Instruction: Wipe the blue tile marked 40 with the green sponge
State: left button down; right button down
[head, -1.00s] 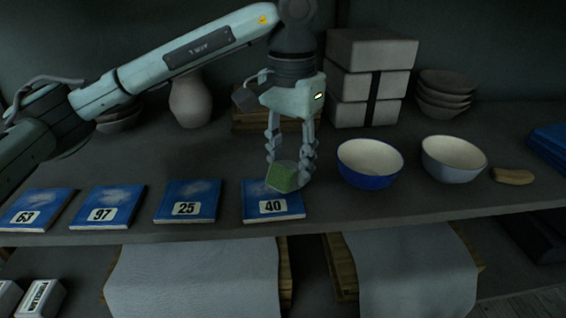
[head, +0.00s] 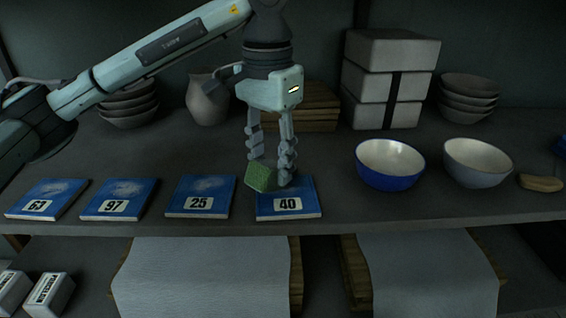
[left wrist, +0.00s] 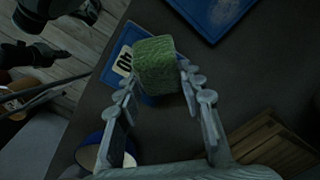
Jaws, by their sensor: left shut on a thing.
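My left gripper (head: 271,178) is shut on the green sponge (head: 259,178), a small block held low between the fingertips. The sponge is at the upper left edge of the blue tile marked 40 (head: 305,193); I cannot tell whether it touches the tile. The tile lies flat near the shelf's front edge, its white number label toward me. The gripper and sponge hide part of its back. In the left wrist view, the sponge (left wrist: 157,66) sits between the fingers and covers much of tile 40 (left wrist: 113,74). My right gripper is not clearly seen.
Blue tiles marked 25 (head: 201,190), 97 (head: 122,193) and 63 (head: 48,193) lie in a row to the left, with pale smudges. A blue bowl (head: 388,180) and a grey-blue bowl (head: 477,180) stand right. A jug (head: 205,103) and white blocks (head: 392,50) stand behind.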

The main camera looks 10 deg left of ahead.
pick_arm(q)
jog(key=shift+s+a+f, duration=0.1)
jog(key=shift+s+a, duration=0.2)
jog(key=shift+a, duration=0.55)
jog(key=shift+r+p, duration=1.8)
jog(key=shift+r, duration=1.2)
